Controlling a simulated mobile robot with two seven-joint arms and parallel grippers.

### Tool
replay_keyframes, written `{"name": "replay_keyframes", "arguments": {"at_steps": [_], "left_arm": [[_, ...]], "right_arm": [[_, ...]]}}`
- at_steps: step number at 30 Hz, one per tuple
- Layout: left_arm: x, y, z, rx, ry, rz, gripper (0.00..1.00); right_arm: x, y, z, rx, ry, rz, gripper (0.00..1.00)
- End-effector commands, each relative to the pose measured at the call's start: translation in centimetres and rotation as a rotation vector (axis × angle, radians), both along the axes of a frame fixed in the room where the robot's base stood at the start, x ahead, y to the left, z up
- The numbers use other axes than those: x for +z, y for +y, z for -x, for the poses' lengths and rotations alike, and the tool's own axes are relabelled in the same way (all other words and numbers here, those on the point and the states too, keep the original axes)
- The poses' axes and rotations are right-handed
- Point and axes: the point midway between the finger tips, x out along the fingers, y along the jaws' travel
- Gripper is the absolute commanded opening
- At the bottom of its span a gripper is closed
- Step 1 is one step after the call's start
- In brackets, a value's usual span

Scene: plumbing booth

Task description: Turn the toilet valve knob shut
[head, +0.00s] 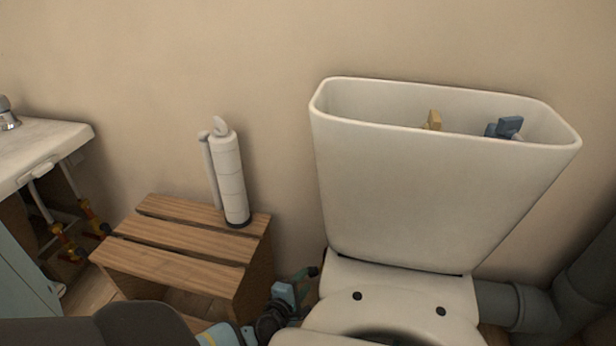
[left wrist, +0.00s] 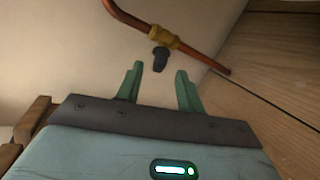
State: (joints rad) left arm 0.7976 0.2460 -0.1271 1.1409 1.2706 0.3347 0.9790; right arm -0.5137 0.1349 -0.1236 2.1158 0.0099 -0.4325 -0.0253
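In the left wrist view, a dark valve knob (left wrist: 160,60) sits on a brass valve body (left wrist: 163,37) on a copper pipe (left wrist: 203,58) in front of the wall. My left gripper (left wrist: 159,68) is open, its two green fingers apart. The knob shows between and slightly beyond the fingertips; I cannot tell whether it is touched. In the head view, my left gripper (head: 307,275) is low, between the wooden stool and the toilet (head: 345,300). The valve is hidden or too small to tell there. My right gripper is not in view.
A slatted wooden stool (head: 180,237) with a white cylinder (head: 230,180) on it stands left of my gripper. The open toilet tank (head: 420,190) is to the right. A grey drain pipe (head: 515,305) lies farther right, a sink (head: 50,145) far left.

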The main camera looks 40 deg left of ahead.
Motion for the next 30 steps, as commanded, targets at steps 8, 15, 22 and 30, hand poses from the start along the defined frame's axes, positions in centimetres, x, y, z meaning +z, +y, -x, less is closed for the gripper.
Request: {"name": "replay_keyframes", "arguments": {"at_steps": [8,15,22,30], "left_arm": [[-0.8,0.7,-2.4,-0.001,0.0,-0.002,0.37],[-0.8,0.7,-2.6,-0.001,0.0,-0.001,0.37],[-0.8,0.7,-2.6,-0.001,0.0,-0.001,0.19],[-0.8,0.7,-2.6,-0.001,-0.001,-0.002,0.0]], "right_arm": [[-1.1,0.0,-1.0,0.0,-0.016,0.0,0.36],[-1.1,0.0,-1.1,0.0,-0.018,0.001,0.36],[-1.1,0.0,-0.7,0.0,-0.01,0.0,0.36],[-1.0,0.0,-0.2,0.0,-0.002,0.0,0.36]]}}
